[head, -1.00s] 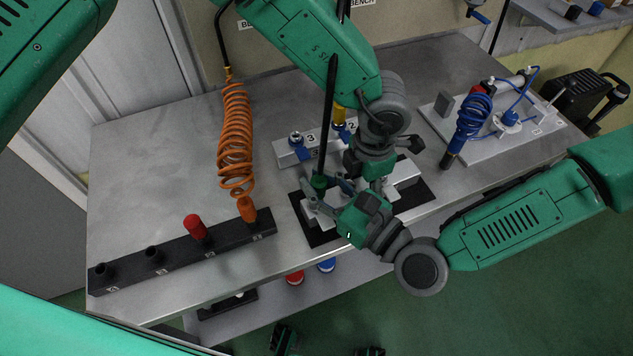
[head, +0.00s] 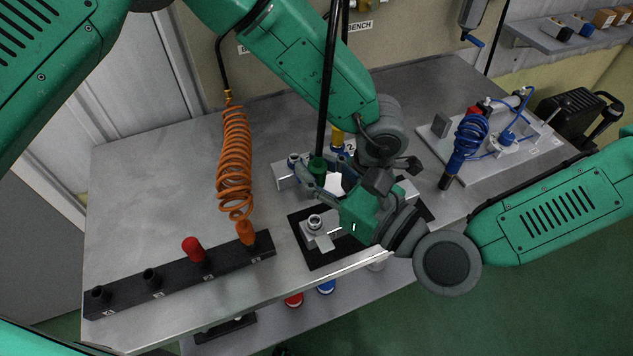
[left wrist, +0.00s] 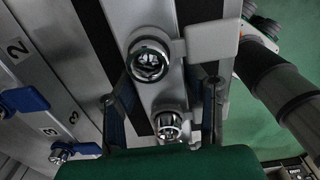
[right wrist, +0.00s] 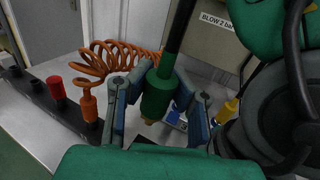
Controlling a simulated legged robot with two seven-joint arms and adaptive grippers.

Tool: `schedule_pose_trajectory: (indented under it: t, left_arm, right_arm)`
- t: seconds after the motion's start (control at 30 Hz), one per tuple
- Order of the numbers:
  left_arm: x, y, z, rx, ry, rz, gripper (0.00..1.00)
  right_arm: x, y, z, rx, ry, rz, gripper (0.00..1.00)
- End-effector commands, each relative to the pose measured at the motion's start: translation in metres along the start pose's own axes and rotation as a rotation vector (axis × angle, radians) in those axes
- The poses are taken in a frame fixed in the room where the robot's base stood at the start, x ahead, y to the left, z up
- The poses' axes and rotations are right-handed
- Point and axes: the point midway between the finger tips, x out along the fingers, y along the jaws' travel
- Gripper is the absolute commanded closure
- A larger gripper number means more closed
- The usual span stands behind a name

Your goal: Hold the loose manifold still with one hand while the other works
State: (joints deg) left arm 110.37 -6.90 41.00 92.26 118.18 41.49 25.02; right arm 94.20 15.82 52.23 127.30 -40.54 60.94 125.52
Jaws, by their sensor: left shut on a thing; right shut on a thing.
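The loose manifold (head: 317,241) is a pale grey block with chrome fittings on a black mat on the bench. My left gripper (left wrist: 165,82) has its fingers on both sides of the manifold (left wrist: 158,94) in the left wrist view, shut on it between two chrome fittings. In the head view that grip is hidden behind my right arm. My right gripper (head: 332,180) is shut on a green hose connector (head: 317,167) with a black hose rising from it. The connector (right wrist: 157,97) is upright between the fingers in the right wrist view, apart from the exposed left fitting (head: 314,222).
A numbered rail (head: 284,176) stands behind the mat. An orange coiled hose (head: 234,165) plugs into a black holder (head: 172,284) with a red connector (head: 194,249). A plate (head: 497,153) with a blue coil stands right.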

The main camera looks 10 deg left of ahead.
Motion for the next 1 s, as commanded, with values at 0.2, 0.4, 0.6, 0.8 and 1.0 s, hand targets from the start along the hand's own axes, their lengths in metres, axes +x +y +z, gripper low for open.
schedule_pose_trajectory:
  t: [0.2, 0.4, 0.6, 0.8, 1.0]
  left_arm:
    - [0.000, 0.001, -0.001, -0.001, 0.002, 0.002, 1.00]
    - [0.000, 0.001, -0.001, -0.001, 0.002, 0.002, 0.40]
    - [0.000, 0.001, 0.000, -0.001, 0.001, 0.001, 0.37]
    - [-0.004, 0.000, 0.000, -0.001, 0.001, 0.001, 0.37]
    - [-0.036, 0.001, 0.001, -0.002, -0.002, 0.001, 0.37]
  right_arm:
    - [0.000, 0.000, 0.008, 0.000, 0.000, 0.000, 1.00]
    - [0.000, 0.000, 0.007, 0.000, 0.000, 0.000, 1.00]
    - [0.000, 0.000, 0.007, 0.001, 0.000, 0.000, 1.00]
    - [-0.001, 0.000, 0.007, 0.001, 0.000, 0.000, 1.00]
    - [-0.001, 0.000, 0.007, 0.001, 0.000, 0.000, 1.00]
